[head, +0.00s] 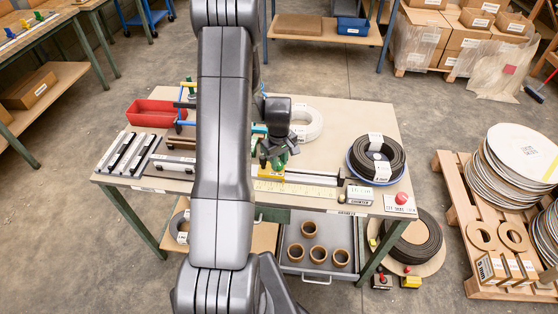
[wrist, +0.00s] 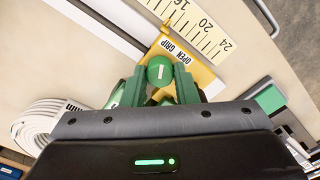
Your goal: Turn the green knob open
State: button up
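The green knob (wrist: 160,69) shows in the wrist view as a round green ball with a short white mark. It sits beside a yellow plate (wrist: 180,58) labelled "OPEN GRIP". My gripper (wrist: 161,80) has its two green fingers on either side of the knob, close to its edges. Whether they press on it I cannot tell. In the head view my gripper (head: 277,158) is low over the middle of the workbench, by the yellow part and the ruler strip (head: 296,189). The knob cannot be told apart from the green fingers there.
On the workbench (head: 340,120) are a red bin (head: 157,113), a white coil (head: 304,124), a black coil (head: 378,158) and a red button (head: 402,198) at the front right. White-and-black bars (head: 127,153) lie at the left. A drawer (head: 318,232) below holds several brown rings.

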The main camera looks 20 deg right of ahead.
jog(key=shift+b, duration=0.3)
jog(key=shift+f+m+b, duration=0.15)
jog(key=shift+m+b, duration=0.7)
jog(key=shift+m, duration=0.25)
jog(key=m+b, duration=0.2)
jog(key=shift+m, duration=0.3)
jog(key=m+b, duration=0.1)
jog(key=m, duration=0.2)
jog(key=shift+b, duration=0.4)
jog(key=shift+m+b, duration=0.65)
jog(key=shift+m, duration=1.25)
jog(key=shift+r+m, duration=0.2)
jog(key=shift+m, duration=0.1)
jog(key=o, duration=0.7)
